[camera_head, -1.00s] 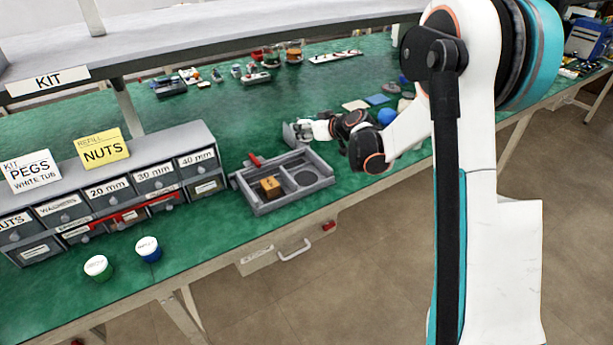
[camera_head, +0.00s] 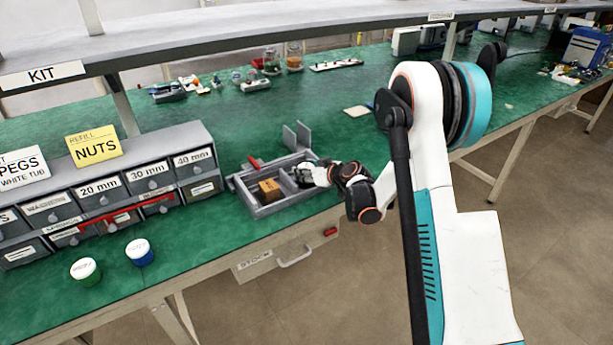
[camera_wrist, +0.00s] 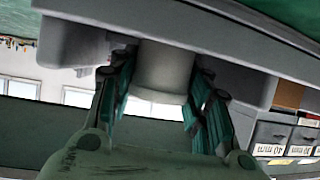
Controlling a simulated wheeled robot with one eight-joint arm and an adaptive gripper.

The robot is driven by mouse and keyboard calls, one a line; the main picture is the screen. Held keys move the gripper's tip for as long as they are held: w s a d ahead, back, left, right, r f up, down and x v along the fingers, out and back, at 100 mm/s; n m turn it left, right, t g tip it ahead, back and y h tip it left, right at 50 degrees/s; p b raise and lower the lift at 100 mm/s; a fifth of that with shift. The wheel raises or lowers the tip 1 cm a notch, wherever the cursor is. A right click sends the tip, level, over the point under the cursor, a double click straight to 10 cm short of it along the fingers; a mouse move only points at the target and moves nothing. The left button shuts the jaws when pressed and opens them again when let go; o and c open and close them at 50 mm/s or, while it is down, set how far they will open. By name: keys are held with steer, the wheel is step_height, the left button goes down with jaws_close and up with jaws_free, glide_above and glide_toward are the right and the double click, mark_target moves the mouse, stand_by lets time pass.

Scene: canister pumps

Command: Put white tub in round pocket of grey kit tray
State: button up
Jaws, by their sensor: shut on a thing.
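The grey kit tray (camera_head: 292,203) lies near the bench's front edge, with a brown block (camera_head: 269,187) in its left part. My gripper (camera_head: 303,174) is over the tray's right part and covers the round pocket there. In the wrist view, my gripper (camera_wrist: 158,95) is shut on the white tub (camera_wrist: 164,66), with a finger on each side. The tub's far end is against or among the tray's grey walls (camera_wrist: 72,42). I cannot tell whether it sits inside the pocket. The tub is mostly hidden by my gripper in the head view.
A grey bracket with upright plates (camera_head: 297,138) stands just behind the tray. A labelled drawer unit (camera_head: 120,187) is to the left. A green tub (camera_head: 86,270) and a blue tub (camera_head: 140,252) stand before it.

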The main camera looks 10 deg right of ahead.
steer(key=shift+f, duration=0.4)
steer(key=shift+f, duration=0.1)
steer(key=o, duration=1.1)
